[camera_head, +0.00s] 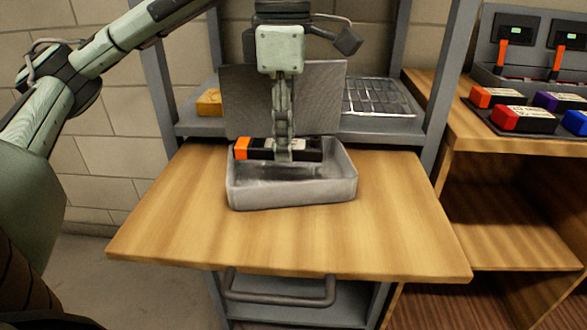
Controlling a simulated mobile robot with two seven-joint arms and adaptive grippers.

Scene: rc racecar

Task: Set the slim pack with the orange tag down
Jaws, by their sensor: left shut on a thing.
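The slim pack (262,149) is black with an orange tag at its left end and a pale label. My left gripper (283,155) comes down from above and is shut on the pack near its middle. The pack lies level across the back part of a grey open tray (290,194). I cannot tell whether it touches the tray floor or hangs just above it. The gripper hides part of the pack. My right gripper is not in view.
The tray stands on a wooden board (400,232) with clear room around it. A grey panel (240,95) rises behind the tray. A wire rack (378,97) and a yellow block (209,102) sit on the shelf behind. Several coloured packs (523,118) lie on the right bench.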

